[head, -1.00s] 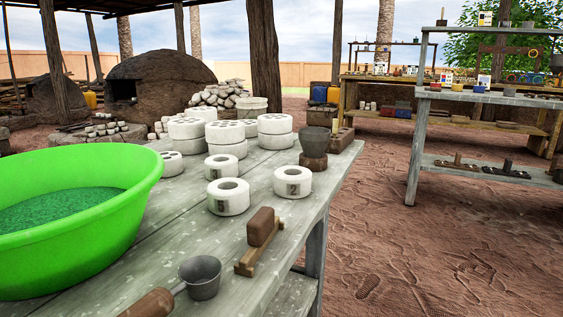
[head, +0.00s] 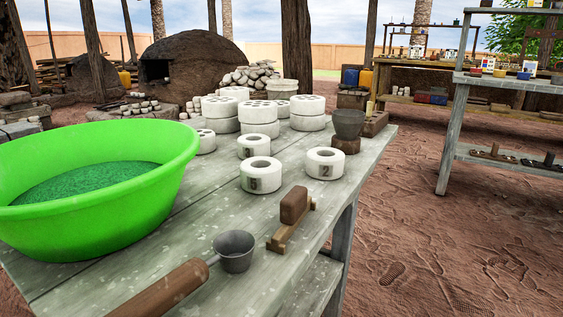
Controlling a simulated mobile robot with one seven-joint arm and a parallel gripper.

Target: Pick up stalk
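I cannot make out a stalk for certain in the head view. A thin pale upright piece (head: 370,109) stands by a small brown box (head: 374,123) at the table's far right corner; it is too small to identify. The grey weathered table (head: 215,205) holds several white ring-shaped pieces, some with dark marks. The closest are one front ring (head: 260,177) and one marked 2 (head: 325,164). My gripper is not in view.
A big green basin (head: 125,200) of green liquid fills the table's left. A metal ladle (head: 234,252) with a wooden handle and a brown wooden tool (head: 290,218) lie near the front. A dark cup (head: 348,124) stands behind. Open ground lies right, before a grey shelf (head: 455,120).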

